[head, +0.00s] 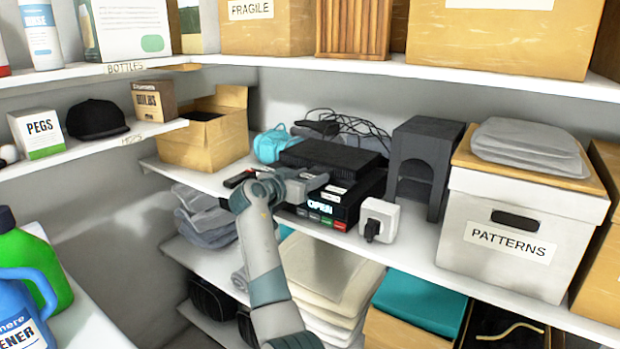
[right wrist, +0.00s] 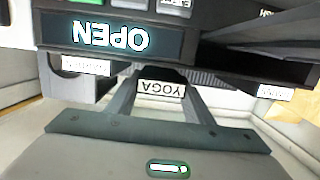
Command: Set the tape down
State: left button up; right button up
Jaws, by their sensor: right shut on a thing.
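The tape (right wrist: 162,88), dark with a white YOGA label, is between the two fingers of my right gripper (right wrist: 160,95) in the right wrist view. The gripper is shut on it. In the head view my right gripper (head: 316,181) is at the front of the black machine (head: 343,208) with a lit OPEN display, and I cannot pick out the tape clearly there. In the right wrist view the machine's OPEN display (right wrist: 112,37) appears upside down, close by the tape. Whether the tape touches the machine cannot be told. My left gripper is not in view.
A white plug adapter (head: 379,219) sits right of the machine. A dark grey speaker-like box (head: 421,165) and a PATTERNS box (head: 512,247) stand further right. An open cardboard box (head: 205,140) and a teal item (head: 273,145) are left. A shelf runs above.

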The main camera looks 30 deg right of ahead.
jog(key=shift+f, duration=0.55)
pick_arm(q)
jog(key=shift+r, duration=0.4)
pick_arm(e)
jog(key=shift+f, duration=0.25)
jog(key=o, duration=0.9)
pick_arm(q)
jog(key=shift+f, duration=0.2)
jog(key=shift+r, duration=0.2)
pick_arm(e)
jog(key=shift+r, duration=0.2)
